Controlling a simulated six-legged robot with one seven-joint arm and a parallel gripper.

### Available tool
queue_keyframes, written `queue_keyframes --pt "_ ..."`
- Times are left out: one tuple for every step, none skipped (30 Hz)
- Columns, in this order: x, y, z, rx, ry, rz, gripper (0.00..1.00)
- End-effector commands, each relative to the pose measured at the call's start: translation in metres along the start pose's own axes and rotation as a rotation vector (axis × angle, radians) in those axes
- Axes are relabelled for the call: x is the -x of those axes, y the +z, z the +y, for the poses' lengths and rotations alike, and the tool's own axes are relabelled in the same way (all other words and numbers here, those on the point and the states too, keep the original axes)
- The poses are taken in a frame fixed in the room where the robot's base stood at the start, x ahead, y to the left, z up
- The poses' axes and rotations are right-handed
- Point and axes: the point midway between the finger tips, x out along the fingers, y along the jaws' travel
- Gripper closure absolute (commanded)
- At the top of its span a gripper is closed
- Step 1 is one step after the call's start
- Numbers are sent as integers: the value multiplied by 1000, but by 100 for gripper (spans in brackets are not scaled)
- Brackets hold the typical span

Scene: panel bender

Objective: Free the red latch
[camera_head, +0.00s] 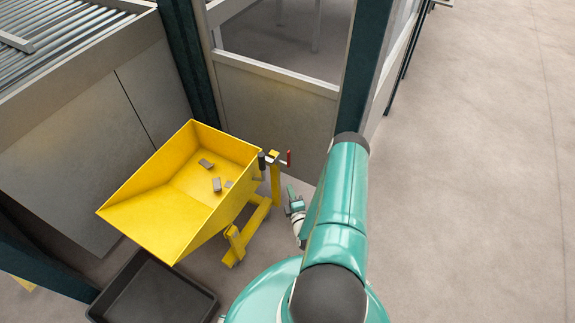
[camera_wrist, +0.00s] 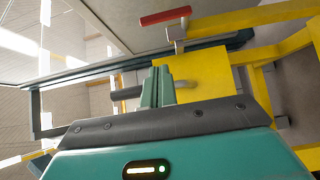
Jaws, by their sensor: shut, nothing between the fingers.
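The red latch handle (camera_head: 289,158) stands on top of a yellow post at the right side of the yellow tipping hopper (camera_head: 150,218). In the wrist view the red latch handle (camera_wrist: 165,16) lies at the top, on a grey metal arm. My gripper (camera_head: 292,194) is low, just right of and below the latch post. In the wrist view my gripper (camera_wrist: 160,72) has its two fingers together, with nothing visible between them. Its tips lie in front of a yellow plate (camera_wrist: 200,72), apart from the red handle. Whether the fingers touch the plate cannot be told.
A black bin (camera_head: 150,292) stands on the floor below the hopper's lip. Grey panels with dark green posts (camera_head: 362,65) enclose the back. The floor (camera_head: 475,190) at the right is clear.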

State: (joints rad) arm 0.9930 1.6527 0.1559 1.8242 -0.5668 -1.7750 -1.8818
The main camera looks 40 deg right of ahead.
Motion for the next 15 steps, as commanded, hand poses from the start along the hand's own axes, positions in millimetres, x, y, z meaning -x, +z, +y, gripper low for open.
queue_keyframes --pt "-1 0 0 0 0 0 100" --pt "-2 0 0 0 1 0 100" --pt "-4 0 0 0 1 0 100" --pt "-7 0 0 0 1 0 100" --pt "-10 0 0 0 1 0 100" --pt "-15 0 0 0 2 0 100" --pt "-20 -1 1 0 3 0 100" --pt "-24 -1 1 0 2 0 100" --pt "-31 0 1 1 3 0 100" --pt "-37 0 0 1 3 0 100" --pt "-43 0 1 0 3 -1 100" --pt "-51 0 1 1 2 -1 100" --pt "-57 -1 1 0 3 -1 100" --pt "-63 -1 0 0 2 0 100" --pt "-71 -1 0 0 2 0 100"
